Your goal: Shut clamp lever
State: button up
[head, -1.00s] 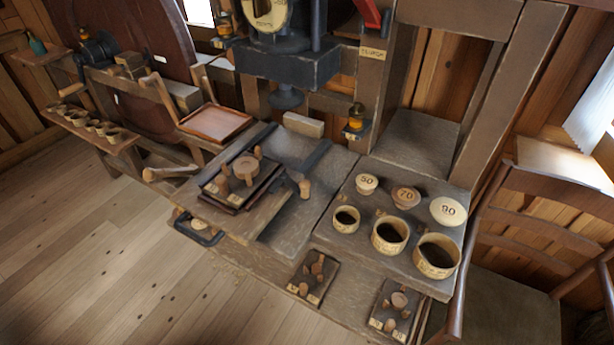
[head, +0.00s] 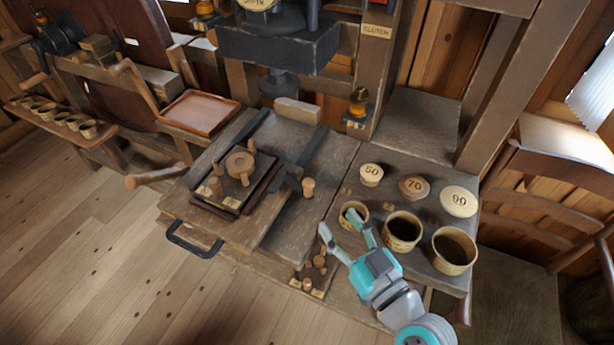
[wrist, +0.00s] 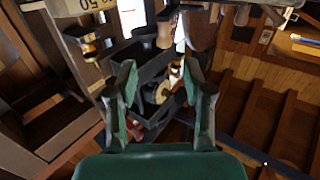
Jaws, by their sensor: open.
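The clamp lever seems to be the dark bar with an upright wooden knob (head: 308,187) on the bench, at the right side of the dark plate (head: 229,189) that carries a round wooden piece (head: 239,162) and pegs. Whether the lever is open or shut I cannot tell. My gripper (head: 338,221) is open and empty, below and right of the knob and apart from it, near the smallest cup. In the wrist view my gripper's fingers (wrist: 160,88) are spread, with dark machinery behind them; I cannot pick out the lever there.
Cups (head: 402,230) and lids marked 50, 70 and 90 (head: 459,201) stand right of the lever. The press head (head: 279,84) hangs above the bench. A chair (head: 555,180) stands at right; the floor at left is clear.

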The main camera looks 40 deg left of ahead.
aim_at(311, 189)
jog(key=shift+n+g, duration=0.3)
jog(key=x, duration=1.1)
jog(key=shift+a+r, duration=0.25)
jog(key=shift+r, duration=0.15)
jog(key=shift+s, duration=0.1)
grip_shut()
